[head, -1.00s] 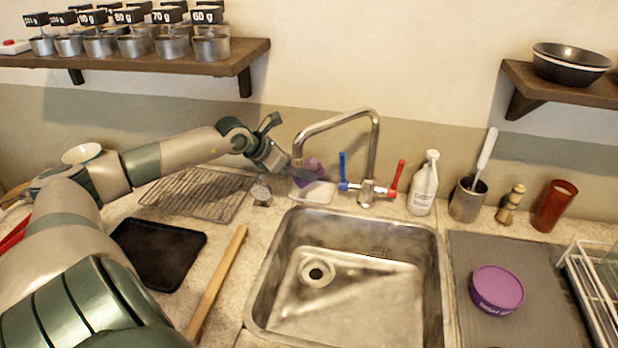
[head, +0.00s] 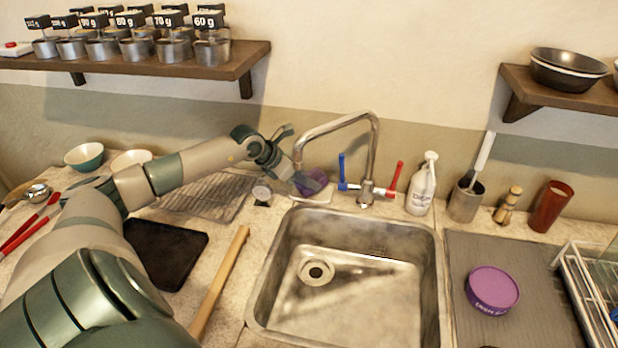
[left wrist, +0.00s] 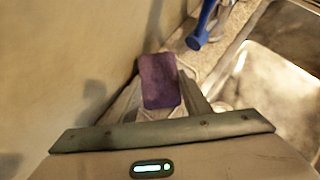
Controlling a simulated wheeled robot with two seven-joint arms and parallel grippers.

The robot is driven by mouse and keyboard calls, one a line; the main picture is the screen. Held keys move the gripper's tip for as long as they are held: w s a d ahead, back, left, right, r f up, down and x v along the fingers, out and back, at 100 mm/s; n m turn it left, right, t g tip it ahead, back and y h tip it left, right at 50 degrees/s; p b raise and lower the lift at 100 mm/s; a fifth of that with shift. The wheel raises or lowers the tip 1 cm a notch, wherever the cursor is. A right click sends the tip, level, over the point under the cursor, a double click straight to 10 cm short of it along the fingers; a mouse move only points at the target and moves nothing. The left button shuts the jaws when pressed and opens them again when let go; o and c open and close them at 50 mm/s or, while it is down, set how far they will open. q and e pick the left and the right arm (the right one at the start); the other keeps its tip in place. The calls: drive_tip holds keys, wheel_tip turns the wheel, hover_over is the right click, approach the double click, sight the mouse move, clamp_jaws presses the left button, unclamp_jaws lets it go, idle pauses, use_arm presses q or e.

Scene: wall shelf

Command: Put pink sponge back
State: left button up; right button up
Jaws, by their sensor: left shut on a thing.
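The pink sponge (head: 314,181) looks purple here and is at the left of the tap, over a small pale dish (head: 322,196) at the sink's back edge. My left gripper (head: 300,181) is shut on it. In the left wrist view the sponge (left wrist: 160,80) stands out between the two fingers (left wrist: 163,103). The arm and fingers hide part of the sponge and dish. I cannot tell whether the sponge touches the dish. My right gripper is not in view.
The tap (head: 372,150) with blue (head: 342,168) and red (head: 397,175) handles stands close at the right. A small metal-topped item (head: 262,194) and a wire rack (head: 207,196) are at the left. The sink (head: 345,270) is empty. A soap bottle (head: 422,185) stands further right.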

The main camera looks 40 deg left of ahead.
use_arm(q)
drive_tip(key=shift+w+d+r+p, duration=0.1)
drive_tip(key=shift+w+r+p, duration=0.1)
drive_tip(key=shift+r+p, duration=0.2)
drive_tip(key=shift+w+d+f+g+y+p, duration=0.1)
drive_tip(key=shift+w+g+y+p, duration=0.05)
drive_tip(key=shift+g+p, duration=0.45)
drive_tip(key=shift+w+f+g+y+p, duration=0.1)
drive_tip(key=shift+w+g+y+p, duration=0.05)
drive_tip(key=shift+g+p, duration=0.4)
drive_tip(key=shift+s+f, duration=0.1)
drive_tip(key=shift+f, duration=0.3)
drive_tip(key=shift+f+p, duration=0.35)
drive_tip(key=shift+f, duration=0.15)
drive_tip(key=shift+f, duration=0.15)
drive_tip(key=o, duration=1.1)
